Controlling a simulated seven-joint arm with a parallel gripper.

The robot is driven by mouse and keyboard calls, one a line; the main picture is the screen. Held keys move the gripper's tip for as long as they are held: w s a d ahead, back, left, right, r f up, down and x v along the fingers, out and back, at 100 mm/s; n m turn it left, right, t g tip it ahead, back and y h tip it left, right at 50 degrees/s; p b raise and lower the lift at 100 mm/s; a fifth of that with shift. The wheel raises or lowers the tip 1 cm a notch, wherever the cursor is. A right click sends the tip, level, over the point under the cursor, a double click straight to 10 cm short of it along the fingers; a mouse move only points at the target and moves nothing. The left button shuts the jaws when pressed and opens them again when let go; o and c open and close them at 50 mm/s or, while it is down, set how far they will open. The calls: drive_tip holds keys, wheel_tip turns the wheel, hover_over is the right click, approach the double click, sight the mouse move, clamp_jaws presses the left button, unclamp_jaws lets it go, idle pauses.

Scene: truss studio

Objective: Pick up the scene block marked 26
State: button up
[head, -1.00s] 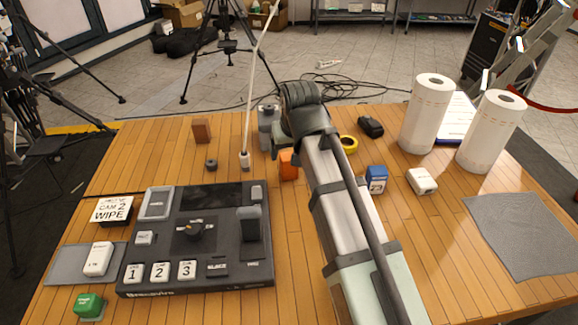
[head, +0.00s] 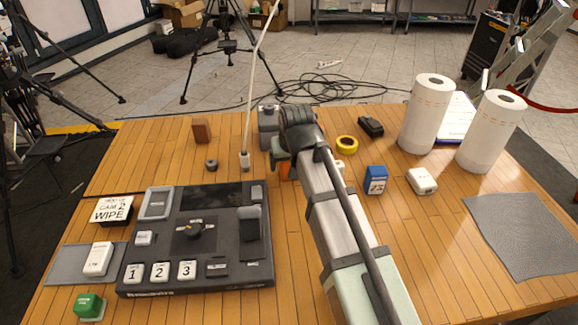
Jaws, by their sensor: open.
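A blue block (head: 376,180) with a white label stands on the wooden table, right of my arm. Its label carries a two-digit number starting with 2; the second digit is too small to read surely. My arm reaches from the bottom edge up to a dark joint left of the blue block. An orange block (head: 285,171) is mostly hidden behind the arm.
A black control panel (head: 165,279) fills the left of the table. A yellow tape roll (head: 346,145), a black item (head: 370,127) and a white block (head: 422,181) lie near the blue block. Two paper rolls (head: 427,115) (head: 491,132) stand at right, behind a grey mat (head: 525,235).

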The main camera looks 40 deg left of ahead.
drive_tip(key=shift+c, duration=0.5)
drive_tip(key=c, duration=1.1)
drive_tip(key=shift+r, duration=0.15)
